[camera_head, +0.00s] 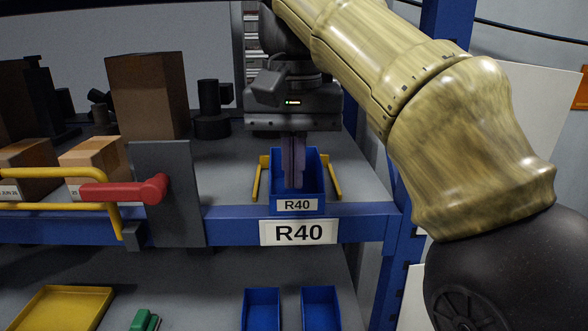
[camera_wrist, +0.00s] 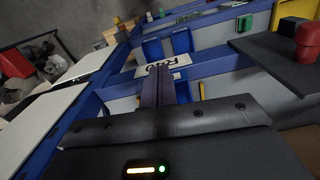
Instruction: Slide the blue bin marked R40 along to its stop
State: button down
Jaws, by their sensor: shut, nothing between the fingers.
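The blue bin marked R40 (camera_head: 313,178) sits on the shelf at its front edge, above the white R40 label (camera_head: 298,232) on the blue shelf beam. A yellow guide stands on its left (camera_head: 260,180) and another on its right (camera_head: 334,178). My gripper (camera_head: 293,186) points down with its fingers shut, and they overlap the bin's open inside in the head view. Whether they touch a wall cannot be told. In the wrist view the shut fingers (camera_wrist: 160,69) point toward the shelf label (camera_wrist: 166,66), and the bin is mostly hidden behind them.
Left of the bin is a grey plate (camera_head: 170,215) with a red handle (camera_head: 125,190) and a yellow bar. Cardboard boxes (camera_head: 147,95) and a dark cylindrical part (camera_head: 211,110) stand farther back. A blue upright (camera_head: 399,245) is at the right. Blue bins (camera_head: 261,309) are on the lower shelf.

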aim_at(295, 199)
jog(key=shift+w+d+f+p, duration=0.1)
jog(key=shift+w+f+p, duration=0.2)
jog(key=shift+w+f, duration=0.65)
jog(key=shift+w+d+f+p, duration=0.1)
jog(key=shift+w+f+p, duration=0.25)
jog(key=shift+f, duration=1.15)
jog(key=shift+w+d+f+p, duration=0.1)
jog(key=shift+w+f+p, duration=0.1)
jog(key=shift+w+f, duration=0.8)
jog(key=shift+s+f, duration=0.2)
jog(key=shift+s, duration=0.15)
jog(key=shift+w, duration=0.1)
